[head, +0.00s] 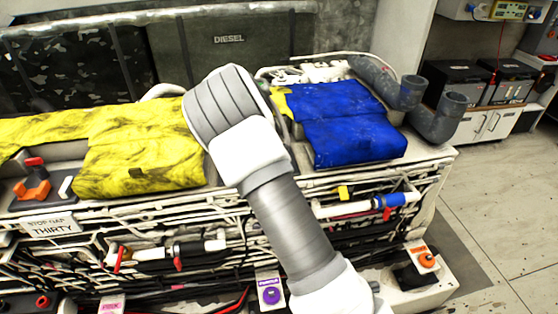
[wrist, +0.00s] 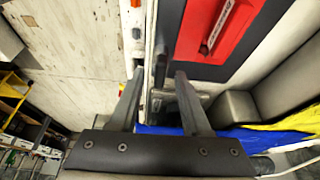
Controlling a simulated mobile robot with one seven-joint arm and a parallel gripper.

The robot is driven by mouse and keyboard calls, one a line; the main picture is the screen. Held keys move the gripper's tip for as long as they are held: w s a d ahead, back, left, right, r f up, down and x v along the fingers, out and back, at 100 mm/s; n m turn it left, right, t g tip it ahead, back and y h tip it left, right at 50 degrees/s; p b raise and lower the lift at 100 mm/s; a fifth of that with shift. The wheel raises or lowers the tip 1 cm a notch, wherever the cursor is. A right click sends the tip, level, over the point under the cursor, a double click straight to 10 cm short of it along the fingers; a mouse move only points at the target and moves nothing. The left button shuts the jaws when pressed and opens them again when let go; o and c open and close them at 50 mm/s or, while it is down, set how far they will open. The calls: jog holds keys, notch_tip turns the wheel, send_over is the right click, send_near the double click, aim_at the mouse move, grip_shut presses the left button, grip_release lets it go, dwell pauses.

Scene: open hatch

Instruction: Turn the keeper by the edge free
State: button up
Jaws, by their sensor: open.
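In the wrist view my gripper (wrist: 159,73) is open, its two fingers apart on either side of a pale panel's edge (wrist: 152,45). A dark narrow upright piece (wrist: 160,70) shows at this edge between the fingertips. It may be the keeper, but I cannot tell for sure, nor whether a finger touches it. A small grey metal part (wrist: 203,99) lies just right of the right finger and is partly covered by it. In the head view my arm crosses the middle of the picture and hides the gripper and the edge.
A red panel (wrist: 218,30) is close on the right in the wrist view. In the head view, a yellow cover (head: 140,160) and a blue cover (head: 350,130) lie on the long pipe-lined unit. Grey pipe elbows (head: 437,122) stand at its right end. Floor (head: 500,220) at right is clear.

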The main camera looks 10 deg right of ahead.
jog(key=shift+r, duration=0.1)
jog(key=p+v, duration=0.5)
jog(key=v, duration=0.3)
jog(key=shift+a+r, duration=0.2)
jog(key=shift+r, duration=0.15)
jog(key=shift+r, duration=0.1)
